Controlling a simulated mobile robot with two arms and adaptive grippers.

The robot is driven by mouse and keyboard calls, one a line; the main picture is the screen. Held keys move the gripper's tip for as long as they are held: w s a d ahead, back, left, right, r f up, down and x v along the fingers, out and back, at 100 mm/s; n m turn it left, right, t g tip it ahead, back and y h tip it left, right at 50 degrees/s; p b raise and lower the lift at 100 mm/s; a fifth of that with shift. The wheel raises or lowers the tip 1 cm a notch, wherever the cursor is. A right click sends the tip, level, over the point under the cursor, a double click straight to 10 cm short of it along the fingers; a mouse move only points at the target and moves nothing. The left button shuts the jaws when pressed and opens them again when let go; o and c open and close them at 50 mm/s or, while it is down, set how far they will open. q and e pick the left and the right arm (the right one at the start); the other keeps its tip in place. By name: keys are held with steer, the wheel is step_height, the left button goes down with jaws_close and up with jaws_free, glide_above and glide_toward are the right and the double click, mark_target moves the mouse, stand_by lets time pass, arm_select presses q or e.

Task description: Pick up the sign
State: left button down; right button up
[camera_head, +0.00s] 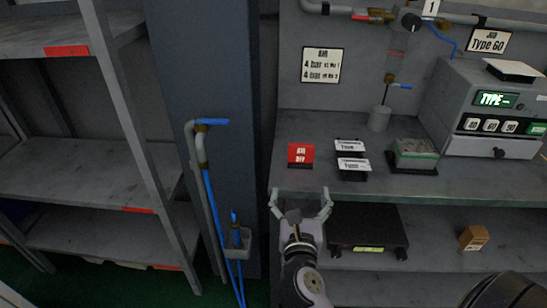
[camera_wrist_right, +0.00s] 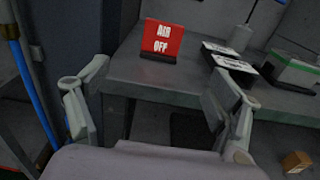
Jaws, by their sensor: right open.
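A red sign (camera_head: 301,154) with white lettering stands upright near the front edge of the bench (camera_head: 288,180). In the right wrist view the red sign (camera_wrist_right: 161,40) reads "AIR OFF" and sits in a dark base. My right gripper (camera_head: 301,196) is open and empty in front of the bench edge, just below and in front of the red sign. In the wrist view its fingers (camera_wrist_right: 155,88) are spread wide, with the sign beyond them and apart from them. My left gripper is not in view.
A green-and-grey box (camera_head: 416,152) and a control unit (camera_head: 495,110) stand on the bench to the right. A black case (camera_head: 362,232) and an orange block (camera_head: 473,238) sit on the shelf below. A grey column with a blue-handled pipe (camera_head: 209,124) is at left.

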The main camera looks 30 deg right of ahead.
steer(key=p, duration=0.1)
glide_toward(301, 151)
steer(key=x, duration=0.5)
steer(key=shift+r+p, duration=0.15)
steer(key=shift+p, duration=0.25)
steer(key=shift+w+d, duration=0.35)
steer(key=x, duration=0.5)
steer(key=shift+w+f, duration=0.1)
steer(key=shift+f, duration=0.2)
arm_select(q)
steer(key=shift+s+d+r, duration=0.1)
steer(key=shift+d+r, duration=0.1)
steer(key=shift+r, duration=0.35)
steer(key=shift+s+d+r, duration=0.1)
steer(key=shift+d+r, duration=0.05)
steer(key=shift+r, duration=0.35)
arm_select(e)
steer(key=shift+a, duration=0.1)
steer(key=shift+r, duration=0.1)
steer(key=shift+c, duration=0.7)
steer(key=c, duration=1.1)
steer(key=shift+c, duration=0.3)
